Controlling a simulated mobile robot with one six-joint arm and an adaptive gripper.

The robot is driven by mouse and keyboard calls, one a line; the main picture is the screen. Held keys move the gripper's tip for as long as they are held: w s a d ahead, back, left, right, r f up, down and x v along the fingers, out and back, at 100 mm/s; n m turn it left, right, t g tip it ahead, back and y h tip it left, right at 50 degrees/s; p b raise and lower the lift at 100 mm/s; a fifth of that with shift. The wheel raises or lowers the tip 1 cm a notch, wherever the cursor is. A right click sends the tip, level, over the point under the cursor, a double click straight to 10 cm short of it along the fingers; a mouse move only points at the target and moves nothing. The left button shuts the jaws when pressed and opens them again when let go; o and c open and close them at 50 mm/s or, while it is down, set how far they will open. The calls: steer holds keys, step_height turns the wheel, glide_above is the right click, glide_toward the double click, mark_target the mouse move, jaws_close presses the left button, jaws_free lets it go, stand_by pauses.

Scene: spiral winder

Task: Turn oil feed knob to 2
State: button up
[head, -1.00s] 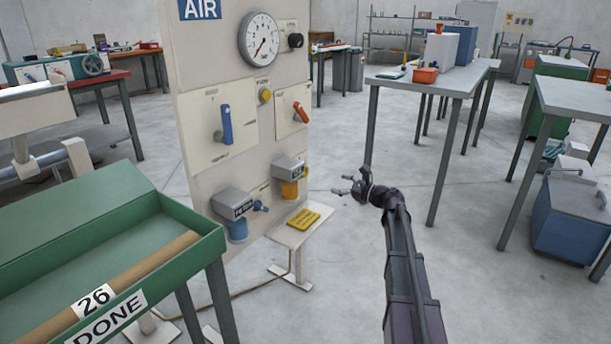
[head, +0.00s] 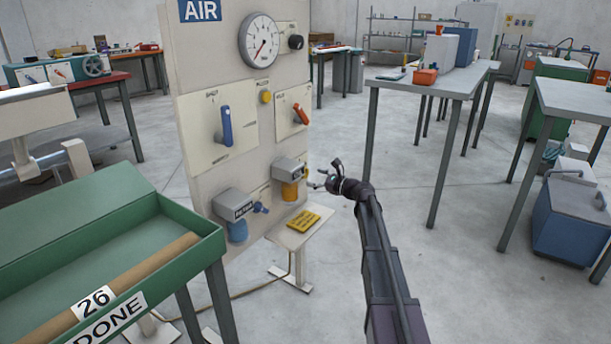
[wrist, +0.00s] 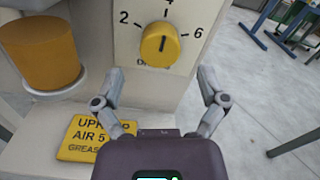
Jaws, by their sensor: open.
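The yellow oil feed knob (wrist: 161,45) sits on a cream dial plate marked 2, 4 and 6 in the wrist view. Its dark pointer line is near upright, towards the 4 at the top edge. The lettering under the knob is partly hidden by it. My gripper (wrist: 158,74) is open and empty, its two fingers apart below and to either side of the knob, not touching it. In the head view my gripper (head: 322,175) is just right of the panel's lower right edge, near the amber bowl; the knob is hard to make out there.
An amber bowl (wrist: 42,52) hangs left of the dial. A yellow sign (wrist: 92,139) lies on the small shelf below. The panel (head: 205,115) carries a gauge (head: 259,40), a blue lever (head: 226,125) and a red lever (head: 300,113). Open floor lies right of the panel.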

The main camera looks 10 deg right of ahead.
steer(key=shift+x, duration=2)
steer(key=c, duration=1.1)
